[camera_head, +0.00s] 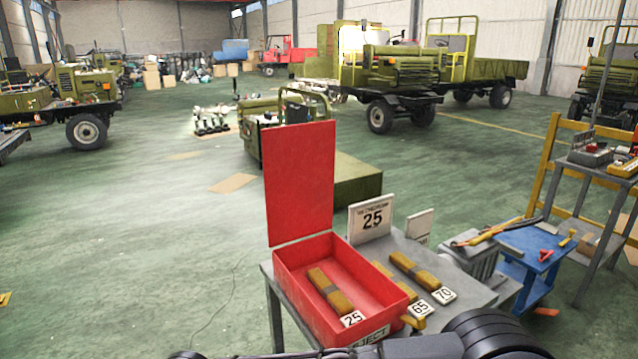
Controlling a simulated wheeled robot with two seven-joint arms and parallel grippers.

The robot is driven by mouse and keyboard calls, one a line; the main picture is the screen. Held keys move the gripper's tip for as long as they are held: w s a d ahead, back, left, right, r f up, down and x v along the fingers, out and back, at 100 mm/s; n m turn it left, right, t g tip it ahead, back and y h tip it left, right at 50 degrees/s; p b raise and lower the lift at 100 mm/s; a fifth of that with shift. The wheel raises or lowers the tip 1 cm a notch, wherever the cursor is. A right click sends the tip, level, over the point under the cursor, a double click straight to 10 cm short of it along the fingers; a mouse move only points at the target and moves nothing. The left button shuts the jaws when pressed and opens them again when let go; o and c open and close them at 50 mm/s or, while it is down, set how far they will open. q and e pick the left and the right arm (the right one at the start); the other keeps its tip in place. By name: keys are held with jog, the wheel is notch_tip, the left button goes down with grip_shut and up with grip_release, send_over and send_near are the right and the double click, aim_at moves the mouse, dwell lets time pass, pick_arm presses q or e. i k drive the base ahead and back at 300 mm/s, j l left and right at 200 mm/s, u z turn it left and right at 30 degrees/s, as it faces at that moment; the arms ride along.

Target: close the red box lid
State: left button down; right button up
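The red box (300,262) stands on a grey table with its lid (300,185) open. The lid rises nearly upright from the box's far left edge. A brown bar with a dark band (330,291) and a white "25" tag (352,319) lie inside the box. The front wall bears a label that is partly cut off, ending in "EJECT". Dark links of my arm (400,347) cross the bottom edge from the right, below the box and apart from the lid. The fingers at its left end cannot be made out. My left gripper is not in view.
A blue table (530,270) with tools and a yellow-framed rack stand further right.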

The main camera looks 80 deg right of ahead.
aim_at(298, 160)
jog(key=i+l+z, duration=0.2)
jog(key=z, duration=0.3)
jog(key=i+z, duration=0.8)
jog(key=z, duration=0.2)
jog(key=i+l+z, duration=0.1)
jog(key=i+z, duration=0.3)
jog(key=i, duration=0.2)
jog(key=i+j+z, duration=0.1)
jog(key=i+z, duration=0.25)
jog(key=i, duration=0.25)
jog(key=i+j+z, duration=0.25)
jog(key=i+z, duration=0.15)
jog(key=i, duration=0.25)
jog(key=z, duration=0.45)
jog(key=i+z, duration=0.15)
jog(key=z, duration=0.3)
jog(key=j+z, duration=0.1)
jog(key=z, duration=0.35)
jog(key=i+j+z, duration=0.1)
jog(key=z, duration=0.35)
jog(key=j+z, duration=0.1)
jog(key=z, duration=0.35)
jog(key=j+z, duration=0.1)
jog(key=z, duration=0.35)
jog(key=i, duration=0.05)
